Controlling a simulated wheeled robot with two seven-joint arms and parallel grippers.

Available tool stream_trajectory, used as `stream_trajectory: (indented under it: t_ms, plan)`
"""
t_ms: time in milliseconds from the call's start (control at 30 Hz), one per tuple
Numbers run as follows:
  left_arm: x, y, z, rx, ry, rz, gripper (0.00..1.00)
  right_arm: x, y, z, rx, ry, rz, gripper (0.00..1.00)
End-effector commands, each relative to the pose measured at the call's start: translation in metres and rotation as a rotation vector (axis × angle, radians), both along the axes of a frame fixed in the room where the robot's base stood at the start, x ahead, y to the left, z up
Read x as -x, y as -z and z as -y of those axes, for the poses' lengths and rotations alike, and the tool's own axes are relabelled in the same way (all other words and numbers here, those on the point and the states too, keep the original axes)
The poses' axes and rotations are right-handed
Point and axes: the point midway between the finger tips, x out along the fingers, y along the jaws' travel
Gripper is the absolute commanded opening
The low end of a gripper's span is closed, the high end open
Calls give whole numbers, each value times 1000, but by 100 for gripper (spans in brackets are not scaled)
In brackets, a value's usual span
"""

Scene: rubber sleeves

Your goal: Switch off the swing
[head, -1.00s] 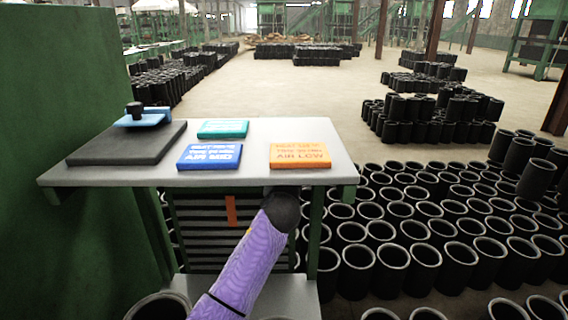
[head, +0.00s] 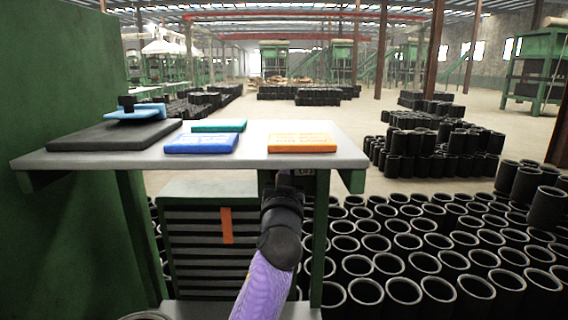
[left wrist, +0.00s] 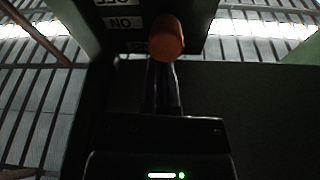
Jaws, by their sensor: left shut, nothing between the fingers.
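In the left wrist view an orange, rounded knob (left wrist: 166,38) sticks out from a dark switch panel under the tabletop. Two white labels sit beside it, upside down: an "ON" label (left wrist: 124,23) roughly level with the knob, and an "OFF" label (left wrist: 118,3) cut by the top edge. My left gripper (left wrist: 163,82) is shut and empty, its fingertips just below the knob in the picture; I cannot tell whether they touch it. In the head view my left gripper (head: 284,180) is under the tabletop's front edge, partly hidden. My right gripper is not in view.
A grey tabletop (head: 230,158) carries blue, teal and orange cards and a black slab (head: 112,135). A green table leg (head: 320,235) stands close right of my arm, slatted shelving (head: 205,235) to its left. Many black sleeves (head: 400,262) crowd the floor at right.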

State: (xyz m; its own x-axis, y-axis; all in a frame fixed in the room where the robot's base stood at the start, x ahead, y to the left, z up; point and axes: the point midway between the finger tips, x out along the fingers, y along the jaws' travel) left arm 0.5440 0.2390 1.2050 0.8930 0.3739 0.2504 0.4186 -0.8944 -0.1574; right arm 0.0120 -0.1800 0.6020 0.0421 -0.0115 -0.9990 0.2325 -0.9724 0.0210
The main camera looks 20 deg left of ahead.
Motion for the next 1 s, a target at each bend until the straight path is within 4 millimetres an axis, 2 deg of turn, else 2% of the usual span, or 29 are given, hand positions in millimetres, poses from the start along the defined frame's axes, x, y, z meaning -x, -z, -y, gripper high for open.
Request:
stream_trajectory:
  t_ms: [133,400,500,667,1000]
  plan:
    - [14,4,6,1,1,-2,0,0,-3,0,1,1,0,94]
    - [66,19,28,3,2,-1,0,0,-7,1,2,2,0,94]
    - [78,24,34,2,2,-2,0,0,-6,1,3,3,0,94]
    - [88,25,37,0,0,-1,0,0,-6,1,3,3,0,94]
    - [88,25,37,0,0,0,0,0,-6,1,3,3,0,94]
